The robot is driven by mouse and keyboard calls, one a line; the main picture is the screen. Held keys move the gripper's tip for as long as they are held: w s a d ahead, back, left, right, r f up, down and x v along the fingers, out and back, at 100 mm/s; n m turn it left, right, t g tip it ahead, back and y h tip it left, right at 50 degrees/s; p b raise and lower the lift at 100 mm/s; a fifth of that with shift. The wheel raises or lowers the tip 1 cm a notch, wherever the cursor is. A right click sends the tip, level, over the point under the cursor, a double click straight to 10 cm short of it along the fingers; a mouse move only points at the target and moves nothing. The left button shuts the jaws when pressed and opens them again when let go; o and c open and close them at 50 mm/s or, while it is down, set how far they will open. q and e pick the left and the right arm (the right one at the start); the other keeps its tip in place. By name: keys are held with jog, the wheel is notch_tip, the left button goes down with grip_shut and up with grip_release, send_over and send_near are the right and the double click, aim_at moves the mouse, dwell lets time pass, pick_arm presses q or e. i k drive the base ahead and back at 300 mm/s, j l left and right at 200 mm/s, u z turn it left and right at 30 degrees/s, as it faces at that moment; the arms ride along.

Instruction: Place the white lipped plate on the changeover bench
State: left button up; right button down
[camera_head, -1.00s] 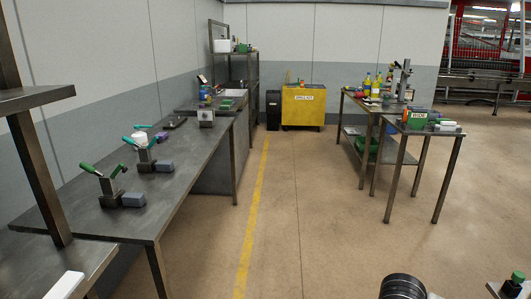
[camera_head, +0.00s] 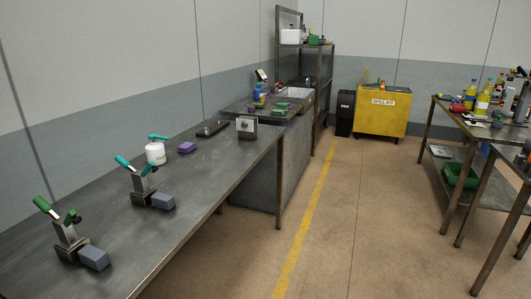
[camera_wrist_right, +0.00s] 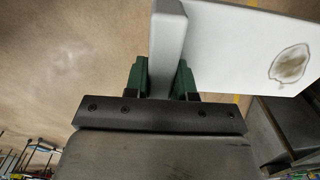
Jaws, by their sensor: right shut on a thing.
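The white lipped plate (camera_wrist_right: 235,45) is in the right wrist view, with a raised lip along its left edge and a dark oval mark on its face. My right gripper (camera_wrist_right: 161,78) is shut on the lip, with one green finger on each side. The plate is held in the air with floor behind it. A long grey steel bench (camera_head: 215,190) runs along the left wall in the head view. No label shows whether it is the changeover bench. Neither gripper shows in the head view, and my left gripper is out of sight.
The bench carries two toggle clamps (camera_head: 68,235) (camera_head: 140,185) with grey blocks, a white jar (camera_head: 155,152) and a purple block (camera_head: 187,147). Its front middle is bare. A crowded table (camera_head: 460,120) is on the right, with open floor between.

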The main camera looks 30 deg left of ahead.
aim_at(221, 163)
jog(key=i+u, duration=0.3)
jog(key=i, duration=0.3)
jog(key=i+u, duration=0.3)
jog(key=i, duration=0.35)
jog(key=i+l+u, duration=0.25)
jog(key=i, duration=0.35)
jog(key=i+u, duration=0.25)
jog(key=u, duration=0.25)
jog(key=i+u, duration=0.25)
jog(key=u, duration=0.25)
jog(key=i+l+u, duration=0.2)
jog(key=u, duration=1.05)
